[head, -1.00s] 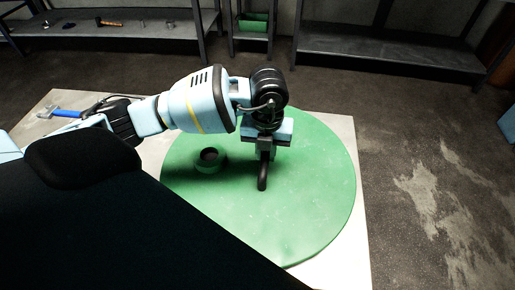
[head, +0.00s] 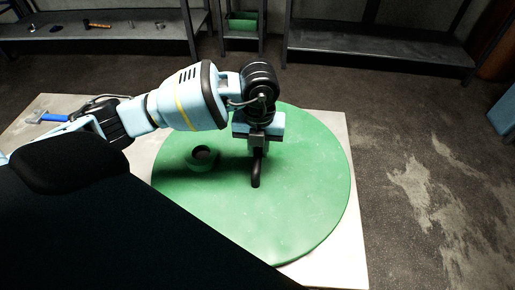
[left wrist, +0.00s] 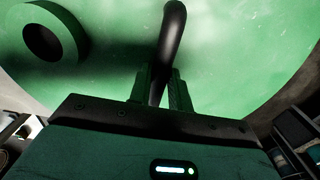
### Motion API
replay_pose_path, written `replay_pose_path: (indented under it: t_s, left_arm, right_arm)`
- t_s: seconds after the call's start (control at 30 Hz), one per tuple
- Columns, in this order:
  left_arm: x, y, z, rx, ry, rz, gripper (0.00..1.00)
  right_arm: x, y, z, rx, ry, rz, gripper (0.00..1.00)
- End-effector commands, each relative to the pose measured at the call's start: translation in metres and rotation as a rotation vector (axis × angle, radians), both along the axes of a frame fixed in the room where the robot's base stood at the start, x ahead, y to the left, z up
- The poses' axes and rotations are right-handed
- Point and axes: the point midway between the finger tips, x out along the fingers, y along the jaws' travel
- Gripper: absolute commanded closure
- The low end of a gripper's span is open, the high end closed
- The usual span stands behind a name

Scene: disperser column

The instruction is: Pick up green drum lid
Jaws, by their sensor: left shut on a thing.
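The green drum lid (head: 290,210) is a large round disc over a pale table. It has a black bar handle (head: 255,180) near its middle and a raised green ring (head: 202,157) with a dark hole to the left. My left gripper (head: 257,150) reaches down from above and is shut on the handle. In the left wrist view, the black handle (left wrist: 172,40) runs between the two fingers (left wrist: 160,88), with the lid (left wrist: 230,45) behind it. I cannot tell whether the lid touches what is under it. My right gripper is not in view.
The pale table (head: 344,260) shows around the lid. A blue-handled tool (head: 52,117) lies at its left end. Grey shelves (head: 380,50) stand at the back, with a hammer (head: 97,25) on the left one and a green bin (head: 242,22) between. Floor at the right is clear.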

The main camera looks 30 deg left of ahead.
Motion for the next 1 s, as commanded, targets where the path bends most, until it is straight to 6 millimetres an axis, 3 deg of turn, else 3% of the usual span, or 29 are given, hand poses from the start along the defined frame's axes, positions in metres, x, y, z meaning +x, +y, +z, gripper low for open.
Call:
replay_pose_path:
  t_s: [0.23, 0.47, 1.0]
  left_arm:
    - [0.002, 0.000, 0.034, -0.002, -0.009, 0.000, 1.00]
    - [-0.025, -0.004, 0.034, -0.001, -0.006, -0.002, 1.00]
    - [-0.122, -0.019, 0.043, -0.002, -0.004, -0.002, 1.00]
  right_arm:
    - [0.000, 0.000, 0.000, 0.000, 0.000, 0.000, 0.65]
    - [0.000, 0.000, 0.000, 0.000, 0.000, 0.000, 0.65]
    - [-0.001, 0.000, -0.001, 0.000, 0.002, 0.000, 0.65]
